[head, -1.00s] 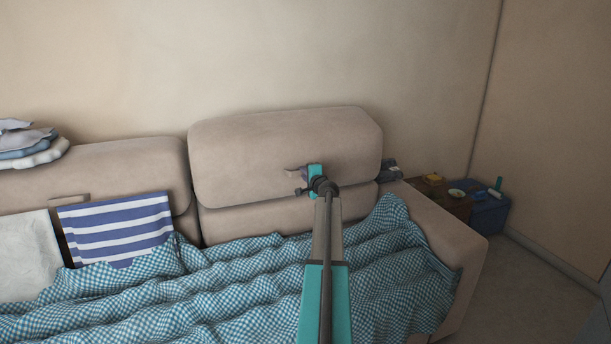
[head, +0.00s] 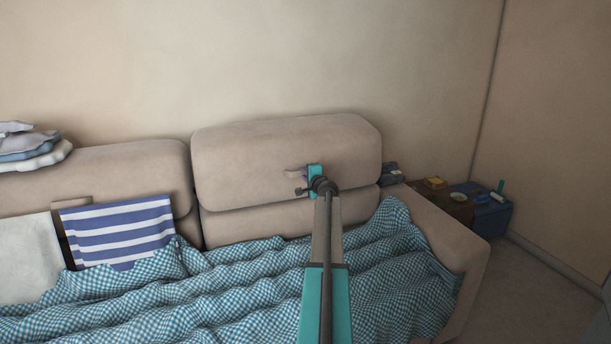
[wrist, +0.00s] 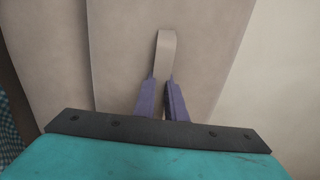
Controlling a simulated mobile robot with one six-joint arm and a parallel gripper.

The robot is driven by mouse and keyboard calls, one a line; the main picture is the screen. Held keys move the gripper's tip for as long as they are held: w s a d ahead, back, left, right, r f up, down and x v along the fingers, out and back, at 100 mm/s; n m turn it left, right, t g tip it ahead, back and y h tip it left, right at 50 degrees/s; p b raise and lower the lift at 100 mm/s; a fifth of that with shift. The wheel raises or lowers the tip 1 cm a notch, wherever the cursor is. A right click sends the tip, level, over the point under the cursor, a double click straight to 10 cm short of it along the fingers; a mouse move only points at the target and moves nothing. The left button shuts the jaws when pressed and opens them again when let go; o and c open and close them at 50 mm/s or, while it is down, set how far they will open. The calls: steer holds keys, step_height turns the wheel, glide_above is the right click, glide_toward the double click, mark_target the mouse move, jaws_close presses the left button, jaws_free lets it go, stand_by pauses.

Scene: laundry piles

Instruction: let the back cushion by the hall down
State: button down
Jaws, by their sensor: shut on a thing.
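The right-hand back cushion (head: 270,150) is beige and stands raised above the sofa back in the head view, higher than the left-hand back cushion (head: 110,165). A pale strap (wrist: 166,52) hangs on the cushion's front face (wrist: 200,45) in the wrist view. My gripper (wrist: 163,92) is shut on the strap, with its purple fingers on either side of the strap's lower end. In the head view my gripper (head: 307,175) is at the cushion's front, right of its middle, partly hidden by my wrist.
A checked blue blanket (head: 240,290) covers the seat. A striped cloth (head: 118,232) and a pale cloth (head: 27,260) hang at left. Folded laundry (head: 30,150) sits on the left cushion. A brown box (head: 440,200) and blue box (head: 492,216) stand beyond the right armrest (head: 455,235).

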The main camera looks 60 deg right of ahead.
steer(key=shift+w+a+f, duration=0.1)
steer(key=shift+f, duration=0.3)
steer(key=shift+w+d+r, duration=0.1)
steer(key=shift+w+d, duration=0.4)
steer(key=shift+w, duration=0.2)
steer(key=c, duration=1.8)
jaws_free()
steer(key=shift+o, duration=0.2)
steer(key=shift+d+r, duration=0.1)
steer(key=shift+r, duration=0.05)
steer(key=shift+r, duration=0.1)
steer(key=b+v, duration=0.1)
steer(key=v, duration=0.8)
